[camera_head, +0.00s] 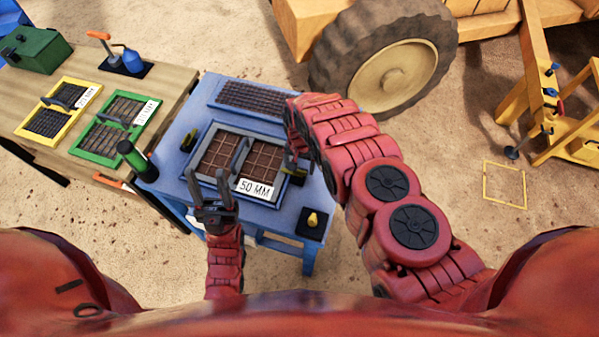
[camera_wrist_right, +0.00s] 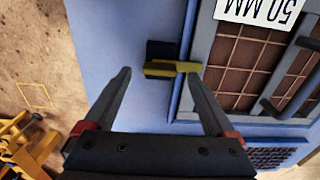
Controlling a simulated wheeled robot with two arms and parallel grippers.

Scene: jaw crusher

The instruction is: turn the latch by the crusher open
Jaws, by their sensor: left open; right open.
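The latch (camera_wrist_right: 172,68) is an olive-yellow bar on a dark block at the edge of the blue table. In the right wrist view the bar lies crosswise, over the frame of the 50 MM screen. My right gripper (camera_wrist_right: 158,76) is open, one fingertip on each side of the bar's middle; the right fingertip is close to its end, and I cannot tell whether they touch. In the head view the latch (camera_head: 292,168) is partly hidden by my right gripper.
The blue table (camera_head: 180,150) holds the 50 MM screen (camera_head: 243,150) with a grey handle and a black pad with a yellow knob (camera_head: 312,219). A wooden bench (camera_head: 75,160) with yellow and green screens stands left. A large wheel (camera_head: 395,75) stands behind.

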